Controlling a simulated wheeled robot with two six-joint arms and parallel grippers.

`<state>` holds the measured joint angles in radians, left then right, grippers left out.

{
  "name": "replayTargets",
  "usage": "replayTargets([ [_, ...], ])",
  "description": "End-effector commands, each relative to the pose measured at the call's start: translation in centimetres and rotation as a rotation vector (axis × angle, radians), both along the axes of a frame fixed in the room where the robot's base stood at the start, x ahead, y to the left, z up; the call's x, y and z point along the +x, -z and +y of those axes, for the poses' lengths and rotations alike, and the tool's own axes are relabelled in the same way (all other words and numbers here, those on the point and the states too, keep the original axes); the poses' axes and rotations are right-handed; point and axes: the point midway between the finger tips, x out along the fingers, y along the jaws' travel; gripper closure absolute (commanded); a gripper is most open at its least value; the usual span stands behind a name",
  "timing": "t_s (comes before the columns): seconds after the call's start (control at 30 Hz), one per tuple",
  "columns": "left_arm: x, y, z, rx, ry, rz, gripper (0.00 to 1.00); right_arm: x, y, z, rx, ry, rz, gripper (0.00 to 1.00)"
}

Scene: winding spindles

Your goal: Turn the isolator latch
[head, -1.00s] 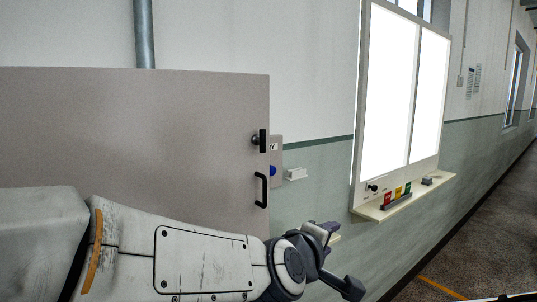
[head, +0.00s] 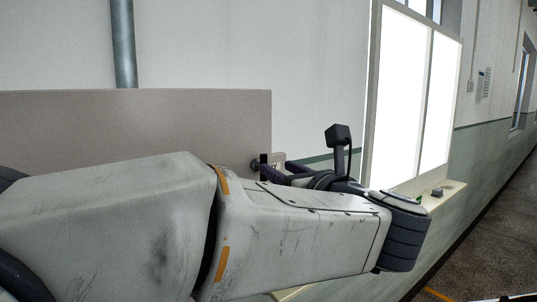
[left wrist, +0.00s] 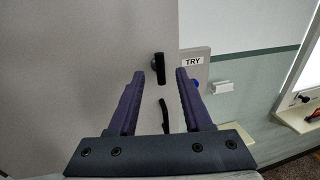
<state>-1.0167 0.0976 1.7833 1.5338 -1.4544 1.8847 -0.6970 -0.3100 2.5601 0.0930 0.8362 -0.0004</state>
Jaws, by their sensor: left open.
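The isolator latch (left wrist: 159,69) is a black upright bar on a round boss on the grey cabinet door. In the left wrist view it stands just beyond and between the fingertips of my left gripper (left wrist: 158,74), which is open and empty. In the head view the latch (head: 263,160) shows at the door's right edge, partly hidden by my left gripper (head: 275,165). A black door handle (left wrist: 164,116) sits below the latch in the left wrist view; my arm hides it in the head view. My right gripper is not in view.
A grey box with a "TRY" label (left wrist: 193,62) and a blue button (left wrist: 197,83) is on the wall right of the door. A small white bracket (left wrist: 222,86) is beside it. A bright window (head: 405,95) with a sill stands farther right.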

Motion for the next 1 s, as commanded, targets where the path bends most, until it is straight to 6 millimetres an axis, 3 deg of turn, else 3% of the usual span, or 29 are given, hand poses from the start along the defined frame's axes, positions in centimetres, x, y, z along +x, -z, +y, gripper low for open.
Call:
replayTargets([
  [0.1,2.1,-0.5,1.2,0.003,-0.005,0.000,0.50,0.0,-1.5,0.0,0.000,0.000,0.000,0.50],
  [0.3,4.5,-0.2,2.3,0.003,-0.002,0.001,0.50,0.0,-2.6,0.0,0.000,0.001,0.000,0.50],
  [0.7,5.3,0.0,2.6,0.002,0.001,0.001,0.50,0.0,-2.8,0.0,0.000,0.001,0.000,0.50],
  [0.77,5.3,0.0,2.6,0.002,0.001,0.001,0.70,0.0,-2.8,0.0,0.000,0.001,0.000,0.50],
  [0.83,5.3,0.0,2.6,0.002,0.001,0.001,0.96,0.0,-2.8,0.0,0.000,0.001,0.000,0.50],
  [1.0,5.3,0.0,2.6,0.002,0.000,0.001,1.00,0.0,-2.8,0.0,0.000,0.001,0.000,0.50],
])
